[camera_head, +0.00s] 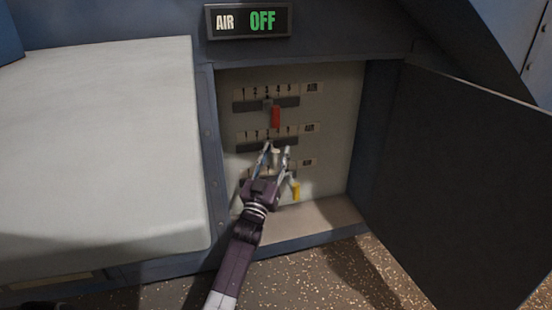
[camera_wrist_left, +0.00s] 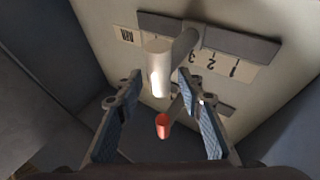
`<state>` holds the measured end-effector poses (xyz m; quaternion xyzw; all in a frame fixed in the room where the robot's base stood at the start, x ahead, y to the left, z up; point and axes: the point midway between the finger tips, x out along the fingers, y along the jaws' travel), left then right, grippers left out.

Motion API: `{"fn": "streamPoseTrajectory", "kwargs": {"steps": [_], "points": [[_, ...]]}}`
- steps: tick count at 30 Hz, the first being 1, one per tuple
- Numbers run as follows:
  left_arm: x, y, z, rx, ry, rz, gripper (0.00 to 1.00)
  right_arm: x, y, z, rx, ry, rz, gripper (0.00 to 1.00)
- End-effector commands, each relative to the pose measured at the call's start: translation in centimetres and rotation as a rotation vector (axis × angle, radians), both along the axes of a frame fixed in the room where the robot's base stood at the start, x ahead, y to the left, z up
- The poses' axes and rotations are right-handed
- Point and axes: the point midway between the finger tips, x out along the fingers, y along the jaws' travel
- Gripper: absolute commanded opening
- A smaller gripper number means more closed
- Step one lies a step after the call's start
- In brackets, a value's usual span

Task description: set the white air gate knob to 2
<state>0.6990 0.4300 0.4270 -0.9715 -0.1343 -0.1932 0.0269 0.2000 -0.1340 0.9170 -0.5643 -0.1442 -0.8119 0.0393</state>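The white air gate knob (camera_wrist_left: 158,68) sticks out from the middle slider slot; in the head view (camera_head: 275,156) it shows between my fingers. My left gripper (camera_wrist_left: 160,82) is open, one finger on each side of the knob, with gaps on both sides. In the head view, my left gripper (camera_head: 275,150) reaches the panel from below. The knob's stem meets the slot near the 3; 1 and 2 show to its right in the inverted wrist view, while the knob hides the higher numbers. My right gripper is in neither view.
A red knob (camera_head: 275,117) stands in the top slider row and a yellow knob (camera_head: 296,191) in the bottom row. The recess has an open dark door (camera_head: 455,180) at right and a pale box (camera_head: 100,150) at left. A sign (camera_head: 248,21) reads AIR OFF.

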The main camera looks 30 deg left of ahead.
Motion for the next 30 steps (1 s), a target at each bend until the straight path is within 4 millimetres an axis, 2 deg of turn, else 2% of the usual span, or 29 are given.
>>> {"fn": "streamPoseTrajectory", "kwargs": {"steps": [9,19,27,30], "points": [[0.30,0.10,0.20,0.000,0.001,0.000,0.35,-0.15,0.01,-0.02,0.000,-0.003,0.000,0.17],[0.28,0.09,0.16,0.000,0.001,0.000,0.00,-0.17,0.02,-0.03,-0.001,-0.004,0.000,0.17],[0.27,0.09,0.15,0.000,0.001,0.000,0.00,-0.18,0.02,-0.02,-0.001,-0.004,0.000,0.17],[-0.15,0.48,0.32,0.000,0.002,0.000,0.00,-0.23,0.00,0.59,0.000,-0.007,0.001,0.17]]}}
